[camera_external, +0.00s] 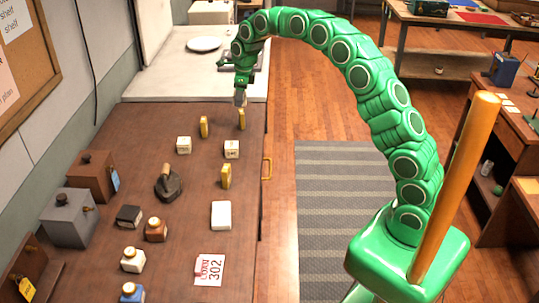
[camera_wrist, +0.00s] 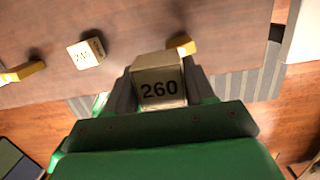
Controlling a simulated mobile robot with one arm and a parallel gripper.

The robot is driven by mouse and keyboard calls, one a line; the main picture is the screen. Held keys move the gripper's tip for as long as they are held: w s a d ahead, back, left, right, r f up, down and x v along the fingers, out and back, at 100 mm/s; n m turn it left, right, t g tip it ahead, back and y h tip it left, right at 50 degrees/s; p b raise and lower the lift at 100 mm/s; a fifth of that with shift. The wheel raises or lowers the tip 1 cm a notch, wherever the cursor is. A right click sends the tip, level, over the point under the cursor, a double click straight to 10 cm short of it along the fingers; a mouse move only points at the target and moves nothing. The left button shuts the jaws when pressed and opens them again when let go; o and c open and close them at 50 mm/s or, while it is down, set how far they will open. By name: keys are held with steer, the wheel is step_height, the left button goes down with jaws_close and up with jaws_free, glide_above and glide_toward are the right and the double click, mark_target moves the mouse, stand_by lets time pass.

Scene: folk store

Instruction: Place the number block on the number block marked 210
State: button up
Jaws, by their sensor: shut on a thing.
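My gripper (camera_external: 240,99) is shut on a tan number block (camera_wrist: 159,86) marked 260, whose front fills the middle of the wrist view. It is above the far right part of the brown counter. A white block (camera_external: 231,149) with dark marks stands on the counter nearer the camera. It also shows in the wrist view (camera_wrist: 86,53), apart from my gripper, with small digits that look like 210 but are not sharp. Another white block (camera_external: 183,144) stands to its left; its number is too small to read.
Yellow pieces stand close by: one (camera_external: 241,120) just under my gripper, one (camera_external: 203,126) to the left, one (camera_external: 225,177) nearer the camera. A dark iron (camera_external: 168,185) and a white box (camera_external: 221,215) are also on the counter (camera_external: 190,230).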

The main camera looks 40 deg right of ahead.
steer(key=s+a+r+n, duration=0.2)
steer(key=s+a, duration=0.2)
steer(key=a, duration=0.5)
steer(key=s+a+r+n, duration=0.3)
steer(key=s+a, duration=0.1)
steer(key=a, duration=0.6)
glide_above(182, 141)
steer(key=shift+g, duration=0.3)
steer(key=shift+s+d+f, duration=0.15)
steer(key=shift+f, duration=1.35)
steer(key=shift+s+d+f, duration=0.1)
steer(key=shift+f, duration=1.45)
steer(key=shift+s+d+f, duration=0.15)
steer(key=shift+f, duration=1.45)
steer(key=shift+w, duration=0.1)
steer(key=shift+w+a+f, duration=0.1)
steer(key=shift+w+f, duration=0.1)
steer(key=shift+f, duration=1.65)
steer(key=o, duration=1)
steer(key=shift+f, duration=0.1)
